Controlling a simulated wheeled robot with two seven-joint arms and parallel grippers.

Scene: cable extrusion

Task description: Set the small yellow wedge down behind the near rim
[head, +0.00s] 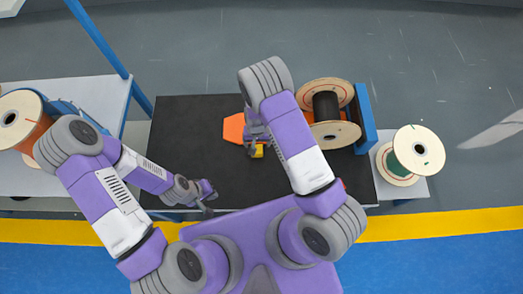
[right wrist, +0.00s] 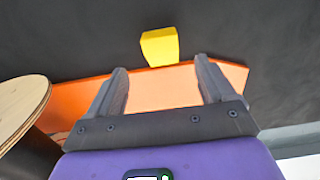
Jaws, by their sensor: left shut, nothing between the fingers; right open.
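My left gripper (head: 208,196) is shut and empty near the table's front edge.
A spool of black cable (head: 327,105) with wooden flanges stands by a blue holder (head: 366,115) at the right. A green spool (head: 398,164) is on a white stand beyond. An orange spool (head: 36,128) is at far left. The table's left part is clear.

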